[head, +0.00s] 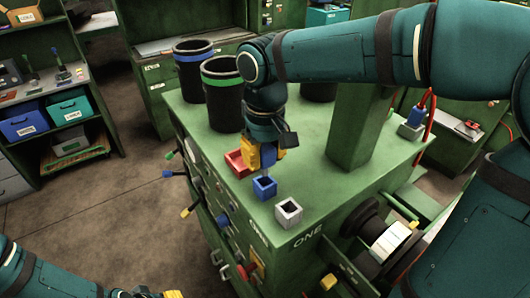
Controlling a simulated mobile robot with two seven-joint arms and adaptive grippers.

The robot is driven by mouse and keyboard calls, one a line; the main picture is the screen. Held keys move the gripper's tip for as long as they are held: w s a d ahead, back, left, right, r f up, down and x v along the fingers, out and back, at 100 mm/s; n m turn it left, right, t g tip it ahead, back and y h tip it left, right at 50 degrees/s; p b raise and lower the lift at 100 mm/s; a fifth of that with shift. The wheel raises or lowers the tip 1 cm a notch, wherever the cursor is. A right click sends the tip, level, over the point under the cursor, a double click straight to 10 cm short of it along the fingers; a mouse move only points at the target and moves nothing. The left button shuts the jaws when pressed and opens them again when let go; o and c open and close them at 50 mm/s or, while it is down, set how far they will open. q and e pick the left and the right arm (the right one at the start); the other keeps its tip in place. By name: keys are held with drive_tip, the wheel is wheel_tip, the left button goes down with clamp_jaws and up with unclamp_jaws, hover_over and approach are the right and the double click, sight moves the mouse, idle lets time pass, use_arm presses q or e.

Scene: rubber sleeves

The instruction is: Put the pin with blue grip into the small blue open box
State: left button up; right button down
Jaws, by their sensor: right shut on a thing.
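The small blue open box (264,190) stands on the green cabinet top, between a red box and a grey box. My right gripper (266,160) points down just above and behind the blue box. Its yellow fingers are shut on a pin with blue grip (268,156), mostly hidden between them; a thin shaft seems to reach down toward the box opening. I cannot tell whether its tip is inside the box. My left gripper (158,294) shows only partly at the bottom edge, low and away from the cabinet top, its jaws unclear.
A red box (234,163) and a grey open box (288,214) flank the blue box. Black bins with a blue band (193,75) and a green band (221,100) stand behind. Coloured handles (187,211) stick out from the cabinet's left side. A green post (355,130) rises at right.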

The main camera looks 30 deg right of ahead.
sight(265, 174)
drive_tip(key=shift+f+b, duration=1.75)
drive_tip(key=shift+f, duration=0.75)
drive_tip(key=c, duration=0.6)
unclamp_jaws()
wheel_tip(265, 174, up, 12)
drive_tip(key=shift+f, duration=0.1)
